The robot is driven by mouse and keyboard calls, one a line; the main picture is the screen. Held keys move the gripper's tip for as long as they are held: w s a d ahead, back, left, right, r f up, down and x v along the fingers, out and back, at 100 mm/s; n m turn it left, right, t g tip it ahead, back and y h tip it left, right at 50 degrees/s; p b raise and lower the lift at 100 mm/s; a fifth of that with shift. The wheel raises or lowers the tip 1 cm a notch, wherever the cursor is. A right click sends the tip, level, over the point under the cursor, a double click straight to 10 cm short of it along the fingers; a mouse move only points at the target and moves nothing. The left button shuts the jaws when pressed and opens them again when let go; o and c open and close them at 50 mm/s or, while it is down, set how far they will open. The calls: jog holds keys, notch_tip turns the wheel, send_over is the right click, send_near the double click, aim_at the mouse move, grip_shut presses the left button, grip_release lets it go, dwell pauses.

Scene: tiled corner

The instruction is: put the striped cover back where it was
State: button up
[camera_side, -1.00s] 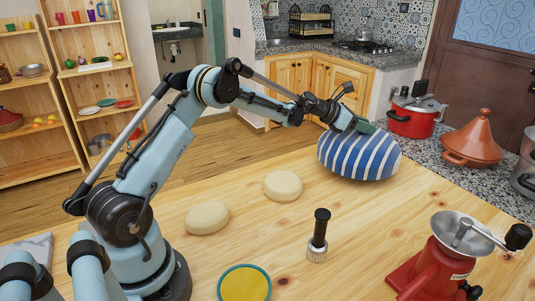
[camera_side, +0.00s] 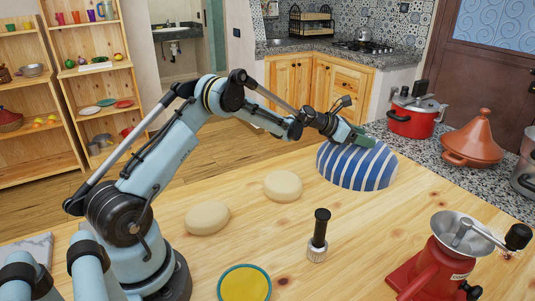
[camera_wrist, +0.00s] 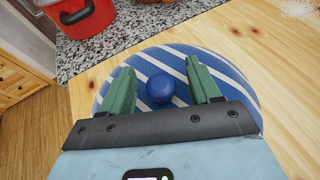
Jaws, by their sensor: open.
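The striped cover (camera_side: 357,168), a blue and white dome, sits level on the wooden table near its far right edge. Its blue knob (camera_wrist: 160,89) shows in the wrist view. My gripper (camera_side: 358,139) is over the top of the cover. In the wrist view its green fingers (camera_wrist: 159,68) are open, one on each side of the knob, with gaps between them and it. Whatever may be under the cover is hidden.
Two pale dough rounds (camera_side: 283,186) (camera_side: 208,217) lie left of the cover. A black-handled tool (camera_side: 319,232), a yellow disc (camera_side: 244,284) and a red grinder (camera_side: 446,258) stand nearer. A red pot (camera_side: 412,122) and tagine (camera_side: 473,141) are on the counter behind.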

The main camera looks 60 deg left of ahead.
jog(key=shift+r, duration=0.15)
jog(key=v, duration=1.1)
jog(key=shift+s+r, duration=0.2)
jog(key=shift+s, duration=0.1)
jog(key=s+d+r+m+g+y, duration=0.2)
jog(key=s+d+r+m+g, duration=0.2)
jog(key=s+d+m, duration=1.05)
jog(key=s+d+f+m+g+y, duration=0.1)
jog(key=s+f+m+y, duration=0.1)
jog(key=s+m, duration=1)
jog(key=m+y, duration=0.1)
jog(key=m, duration=0.4)
jog(key=shift+f, duration=0.35)
